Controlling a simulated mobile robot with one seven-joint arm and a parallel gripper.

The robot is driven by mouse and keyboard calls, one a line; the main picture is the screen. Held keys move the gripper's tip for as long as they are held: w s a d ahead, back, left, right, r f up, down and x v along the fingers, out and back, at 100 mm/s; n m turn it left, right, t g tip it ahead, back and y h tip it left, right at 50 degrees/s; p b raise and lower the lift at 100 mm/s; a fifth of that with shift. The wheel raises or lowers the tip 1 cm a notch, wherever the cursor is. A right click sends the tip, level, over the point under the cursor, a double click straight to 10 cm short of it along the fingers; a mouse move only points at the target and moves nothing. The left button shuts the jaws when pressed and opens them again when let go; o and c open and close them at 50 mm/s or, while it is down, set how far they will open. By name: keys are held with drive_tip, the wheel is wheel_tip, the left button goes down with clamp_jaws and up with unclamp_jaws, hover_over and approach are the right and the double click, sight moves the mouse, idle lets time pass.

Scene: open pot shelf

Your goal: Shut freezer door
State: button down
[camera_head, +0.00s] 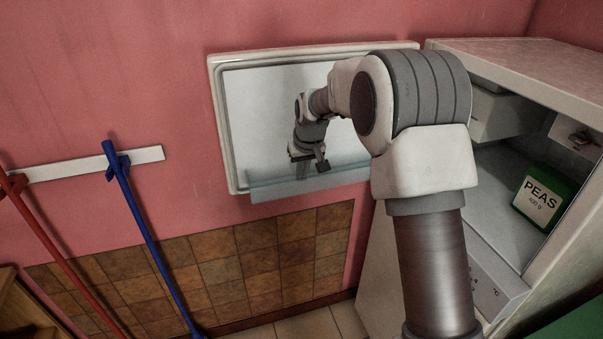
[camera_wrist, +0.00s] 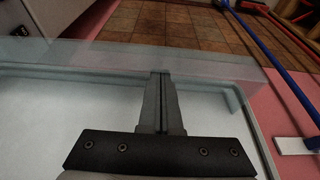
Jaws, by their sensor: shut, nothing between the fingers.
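The freezer door (camera_head: 240,115) stands wide open, its pale inner panel and white seal frame facing the head camera. A clear door shelf (camera_head: 345,179) runs along its lower edge; the shelf also shows in the wrist view (camera_wrist: 80,60). The freezer (camera_head: 520,55) is at the right with its inside exposed. My gripper (camera_head: 301,172) is in front of the door's inner panel, near the clear shelf. In the wrist view my gripper (camera_wrist: 161,76) has its fingers together and empty, with the tips close to the shelf. I cannot tell whether they touch it.
A green PEAS box (camera_head: 543,197) stands inside the freezer. A red-handled tool (camera_head: 45,240) and a blue-handled tool (camera_head: 150,235) hang from a white wall rail (camera_head: 85,165) at the left. Brown tiles (camera_head: 200,265) cover the lower wall.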

drive_tip(key=s+d+n+g+y+b, duration=0.1)
drive_tip(key=s+d+n+b, duration=0.25)
drive_tip(key=s+d, duration=0.65)
drive_tip(key=s+d+n+g+y+b, duration=0.15)
drive_tip(key=s+d+n, duration=0.4)
drive_tip(key=d, duration=0.85)
drive_tip(key=d+n, duration=0.1)
drive_tip(key=d, duration=0.9)
drive_tip(key=shift+s+n+p, duration=0.3)
drive_tip(key=shift+s+p, duration=0.05)
